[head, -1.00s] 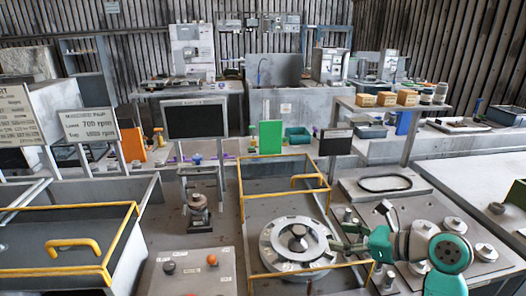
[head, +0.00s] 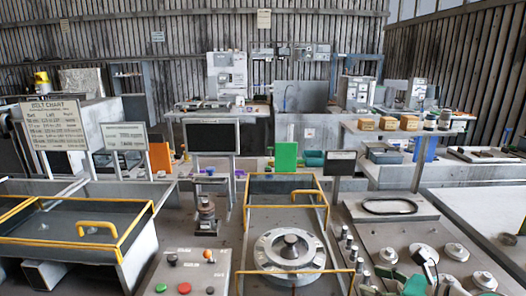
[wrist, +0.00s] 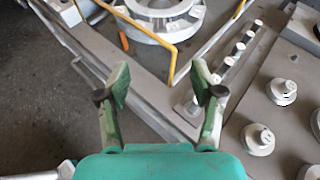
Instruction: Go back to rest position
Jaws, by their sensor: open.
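My gripper (wrist: 160,86) is open and empty in the wrist view, with its two green fingers spread apart over the bench edge and the floor. In the head view, parts of my green arm show at the bottom right edge; the fingertips cannot be made out there. The round grey blower housing (head: 268,256) sits inside the yellow-railed frame, with a dark-topped hub (head: 290,240) at its middle. The housing also shows at the top of the wrist view (wrist: 160,28), apart from my fingers.
A yellow rail (head: 322,222) surrounds the housing. To its right, a grey bench carries several pegs, round flanged parts (head: 457,251) and a black oval ring (head: 388,206). A button panel (head: 190,262) stands to its left. A yellow-railed tank (head: 60,245) is at far left.

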